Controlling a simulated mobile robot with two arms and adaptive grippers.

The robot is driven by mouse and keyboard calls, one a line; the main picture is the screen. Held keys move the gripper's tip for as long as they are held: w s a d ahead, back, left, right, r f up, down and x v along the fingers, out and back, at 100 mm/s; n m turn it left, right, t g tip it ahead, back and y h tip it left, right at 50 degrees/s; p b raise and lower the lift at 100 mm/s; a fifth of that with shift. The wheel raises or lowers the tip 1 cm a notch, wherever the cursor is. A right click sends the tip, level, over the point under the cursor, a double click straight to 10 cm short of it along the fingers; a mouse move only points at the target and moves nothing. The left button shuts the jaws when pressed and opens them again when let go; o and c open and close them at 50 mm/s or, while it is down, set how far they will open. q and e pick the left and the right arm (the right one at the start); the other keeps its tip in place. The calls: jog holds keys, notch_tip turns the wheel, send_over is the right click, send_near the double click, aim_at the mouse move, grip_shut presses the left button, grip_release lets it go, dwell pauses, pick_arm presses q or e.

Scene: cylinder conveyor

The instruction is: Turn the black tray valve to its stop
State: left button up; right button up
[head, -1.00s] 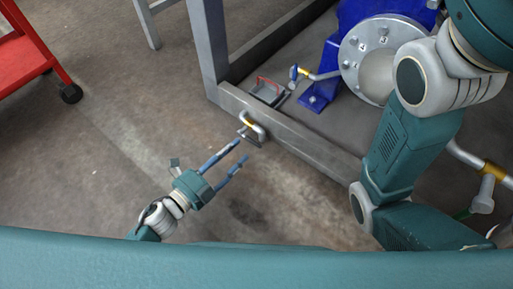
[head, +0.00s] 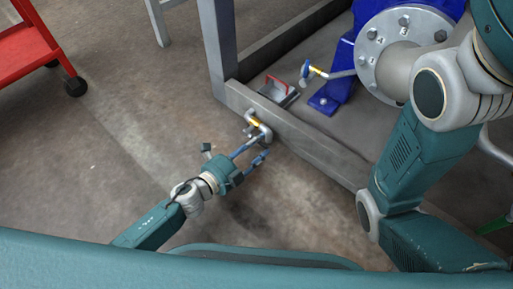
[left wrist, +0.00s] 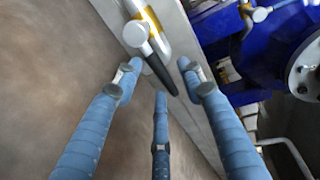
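The black tray valve shows in the head view as a short pipe fitting with a yellow band (head: 255,124) on the outer side of the grey frame beam. In the left wrist view its black lever (left wrist: 160,72) slants down right from a pale round hub. My left gripper (head: 254,152) is open just in front of the valve. In the left wrist view its blue fingers (left wrist: 159,78) are spread, with the lever's end between their tips in the picture. I cannot tell whether they touch it. My right gripper is out of view.
The grey frame beam (head: 320,150) runs behind the valve. On the frame are a blue pump (head: 348,70), a small tray with a red handle (head: 278,92) and a blue-handled valve (head: 306,72). A red cart (head: 25,48) stands at far left. The floor at left is clear.

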pick_arm(q)
jog(key=shift+c, duration=0.2)
grip_shut()
